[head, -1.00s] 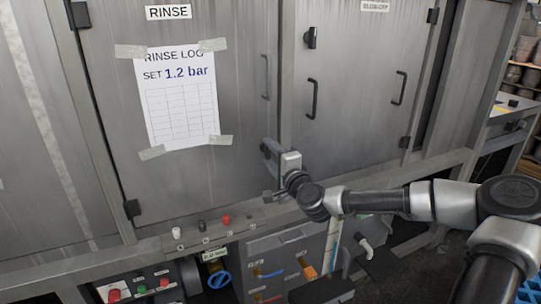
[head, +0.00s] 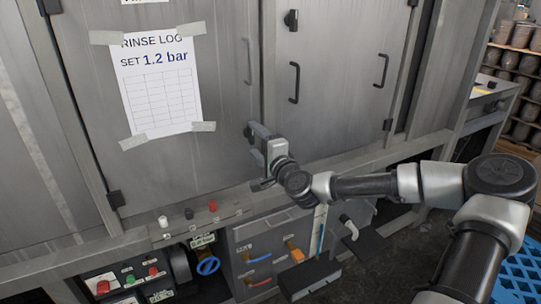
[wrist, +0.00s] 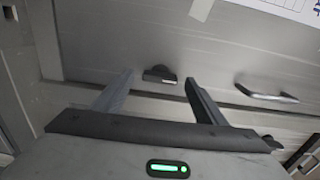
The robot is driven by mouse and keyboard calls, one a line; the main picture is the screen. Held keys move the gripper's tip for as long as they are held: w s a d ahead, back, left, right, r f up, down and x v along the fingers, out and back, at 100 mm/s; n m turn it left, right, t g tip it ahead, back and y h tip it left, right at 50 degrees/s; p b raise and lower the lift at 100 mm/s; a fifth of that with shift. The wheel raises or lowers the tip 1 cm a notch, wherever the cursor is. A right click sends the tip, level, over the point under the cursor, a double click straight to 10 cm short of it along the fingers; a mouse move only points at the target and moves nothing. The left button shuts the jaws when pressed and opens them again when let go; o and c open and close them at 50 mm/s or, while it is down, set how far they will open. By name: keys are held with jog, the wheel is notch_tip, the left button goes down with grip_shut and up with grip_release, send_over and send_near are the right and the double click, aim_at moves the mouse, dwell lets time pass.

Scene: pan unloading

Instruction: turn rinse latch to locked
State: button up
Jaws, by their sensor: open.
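The rinse latch is a small dark knob on the lower right of the rinse door (head: 220,85). In the wrist view the latch (wrist: 160,74) shows between and beyond my two fingertips. In the head view my gripper (head: 255,138) is in front of that spot and hides most of the latch. My gripper (wrist: 160,85) is open, with one finger on each side of the latch in the picture and nothing held. Whether the fingers touch it, and whether it is locked, I cannot tell.
A taped rinse log sheet (head: 160,85) hangs on the door. The rinse door handle (wrist: 265,94) is right of the latch in the wrist view. The neighbouring door has a dark latch (head: 291,20) and handles. A ledge with small knobs (head: 213,206) runs below.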

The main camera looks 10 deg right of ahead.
jog(key=p+v, duration=0.2)
jog(key=v, duration=1.4)
